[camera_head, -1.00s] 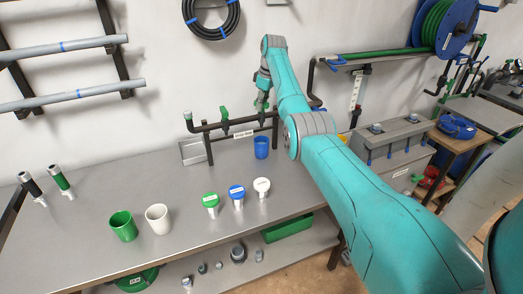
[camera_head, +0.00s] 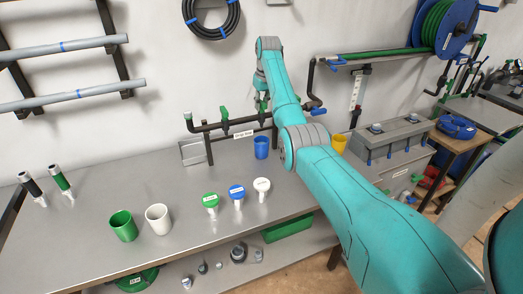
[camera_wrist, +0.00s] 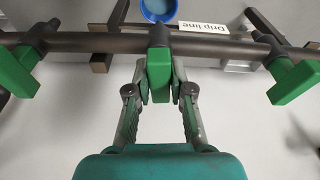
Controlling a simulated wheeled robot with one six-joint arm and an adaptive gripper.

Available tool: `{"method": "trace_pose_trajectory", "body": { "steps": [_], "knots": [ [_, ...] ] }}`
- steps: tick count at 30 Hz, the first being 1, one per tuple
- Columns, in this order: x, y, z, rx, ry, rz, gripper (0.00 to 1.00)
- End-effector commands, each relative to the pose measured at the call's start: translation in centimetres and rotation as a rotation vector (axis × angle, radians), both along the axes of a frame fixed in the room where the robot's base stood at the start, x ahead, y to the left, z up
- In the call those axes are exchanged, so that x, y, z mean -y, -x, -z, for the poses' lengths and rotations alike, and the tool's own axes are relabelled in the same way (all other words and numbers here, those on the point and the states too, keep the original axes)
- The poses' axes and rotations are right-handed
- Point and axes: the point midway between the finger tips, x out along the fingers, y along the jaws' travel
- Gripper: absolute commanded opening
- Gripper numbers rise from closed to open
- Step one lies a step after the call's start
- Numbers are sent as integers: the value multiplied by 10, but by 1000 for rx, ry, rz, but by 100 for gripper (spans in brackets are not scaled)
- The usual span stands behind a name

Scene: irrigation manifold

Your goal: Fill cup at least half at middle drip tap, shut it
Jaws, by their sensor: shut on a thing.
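The dark drip line pipe (camera_wrist: 215,46) carries green-handled taps. My gripper (camera_wrist: 160,80) has its fingers closed around the green handle of the middle tap (camera_wrist: 159,78) in the wrist view. That handle points straight down the picture. In the head view my gripper (camera_head: 263,92) is at the pipe, partly hidden by the arm. A blue cup (camera_head: 261,148) stands upright on the bench below the middle tap; the wrist view shows it past the pipe (camera_wrist: 160,9). Its inside looks paler blue, but I cannot tell the water level. No stream is clearly visible.
The left tap (camera_head: 224,121) and right tap (camera_wrist: 295,80) flank the middle one. A green cup (camera_head: 123,226) and a white cup (camera_head: 158,219) stand at the bench front. Several capped fittings (camera_head: 237,193) stand nearby. A yellow cup (camera_head: 339,143) shows behind my arm.

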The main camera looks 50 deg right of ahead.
Motion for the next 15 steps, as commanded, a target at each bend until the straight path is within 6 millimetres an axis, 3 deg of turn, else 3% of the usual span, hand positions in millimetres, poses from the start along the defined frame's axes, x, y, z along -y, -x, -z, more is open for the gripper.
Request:
{"method": "trace_pose_trajectory", "body": {
  "steps": [8,15],
  "knots": [
    [-2,-1,2,-3,-6,9,0],
    [-2,-1,2,-4,-4,158,0]
  ]
}}
